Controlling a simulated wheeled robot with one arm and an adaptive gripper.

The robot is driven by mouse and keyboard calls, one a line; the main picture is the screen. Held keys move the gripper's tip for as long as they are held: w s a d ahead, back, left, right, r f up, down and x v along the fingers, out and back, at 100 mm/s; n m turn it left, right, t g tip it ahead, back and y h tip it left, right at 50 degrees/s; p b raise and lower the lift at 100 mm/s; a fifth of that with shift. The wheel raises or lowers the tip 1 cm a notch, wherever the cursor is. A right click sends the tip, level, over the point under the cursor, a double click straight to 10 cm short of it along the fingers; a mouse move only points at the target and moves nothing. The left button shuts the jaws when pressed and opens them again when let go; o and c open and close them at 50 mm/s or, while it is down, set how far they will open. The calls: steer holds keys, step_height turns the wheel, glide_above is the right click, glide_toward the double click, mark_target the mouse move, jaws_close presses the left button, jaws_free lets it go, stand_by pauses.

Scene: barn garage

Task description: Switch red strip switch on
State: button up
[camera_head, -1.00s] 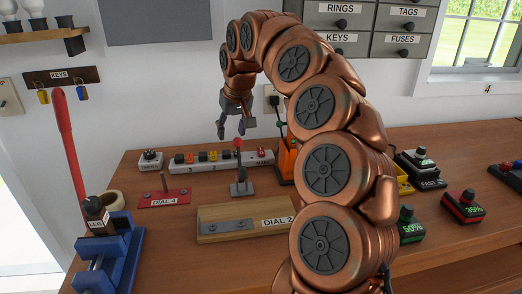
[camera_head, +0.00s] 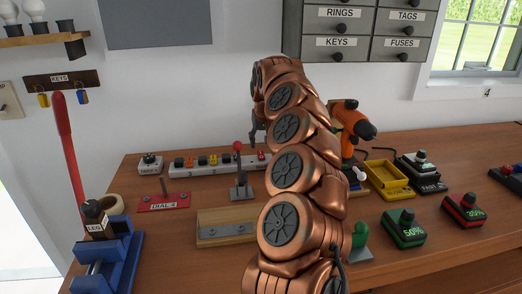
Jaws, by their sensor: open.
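A white power strip (camera_head: 228,166) lies along the back of the wooden bench, with small coloured switches on it. Orange-red and yellow ones sit on its left and middle part. A red switch (camera_head: 262,156) shows near its right end, just left of my arm. My gripper (camera_head: 258,137) is above and close to that right end, pointing down. It is open, but only part of it shows, as my copper arm hides the rest. I cannot tell whether it touches the strip. The strip's far right end is hidden behind my arm.
A red-knobbed lever (camera_head: 239,170) stands in front of the strip. An orange drill (camera_head: 350,125), yellow tray (camera_head: 388,180) and button boxes (camera_head: 404,229) are to the right.

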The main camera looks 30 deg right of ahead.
mark_target(261, 153)
steer(key=p+x, duration=0.1)
steer(key=x, duration=0.4)
steer(key=shift+w+f, duration=0.2)
steer(key=shift+f, duration=0.15)
jaws_close()
